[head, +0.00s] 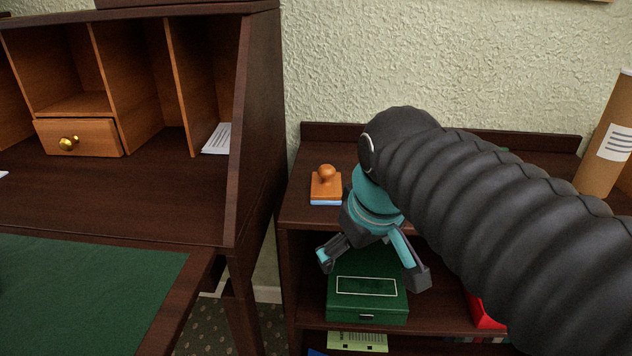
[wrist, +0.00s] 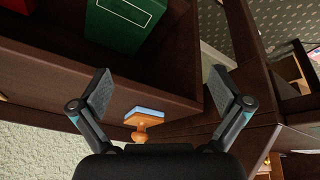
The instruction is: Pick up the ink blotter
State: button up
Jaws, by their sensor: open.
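The ink blotter (head: 326,186) has an orange wooden body with a round knob and a pale blue underside. It sits on the top of the dark shelf unit (head: 303,205), near its left end. In the wrist view the ink blotter (wrist: 146,121) shows upside down between the fingers, farther off. My gripper (head: 373,269) is open and empty, in front of the shelf unit and to the right of and below the blotter in the head view. Its fingers also show in the wrist view (wrist: 170,92). It is not touching the blotter.
A green box (head: 367,304) lies on the shelf below, behind my fingers. A red object (head: 484,312) is partly hidden by my arm. A desk with pigeonholes (head: 252,120) stands close at left. A cardboard tube (head: 607,135) stands at right.

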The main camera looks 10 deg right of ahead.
jog(key=w+r+n+g, duration=0.2)
jog(key=w+r+n, duration=0.4)
jog(key=w+r, duration=0.4)
notch_tip(320, 180, up, 5)
jog(key=n+g+p, duration=0.1)
jog(key=n+g, duration=0.1)
jog(key=n, duration=0.4)
send_over(322, 167)
notch_tip(322, 167, down, 14)
jog(key=b, duration=0.3)
jog(key=shift+w+r, duration=0.15)
jog(key=shift+r, duration=0.1)
jog(key=c, duration=1)
